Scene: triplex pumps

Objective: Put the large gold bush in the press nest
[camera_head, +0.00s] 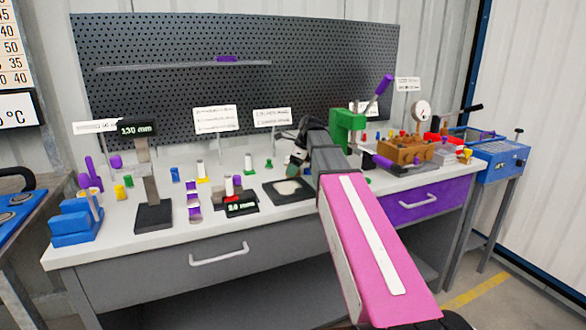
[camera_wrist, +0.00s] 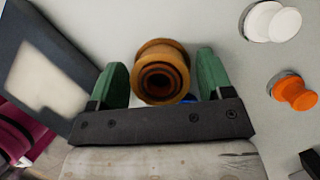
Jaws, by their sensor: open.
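In the wrist view, a large gold bush (camera_wrist: 162,58) with dark concentric rings at its end sits between my gripper's two green fingers. My gripper (camera_wrist: 161,78) is open, and narrow gaps show between each finger and the bush. In the head view, my gripper (camera_head: 297,160) is low over the middle of the bench, just behind the dark square pad. The bush cannot be made out there. A green press (camera_head: 347,125) with a purple lever stands to the right of my gripper, partly behind my arm. Its nest cannot be made out.
The dark pad (camera_head: 270,193) with a pale patch lies in front of my gripper. In the wrist view, an orange part (camera_wrist: 294,94) and white discs (camera_wrist: 265,22) are at the right. A brown block (camera_head: 405,150) is right of the press. Several small parts crowd the left bench.

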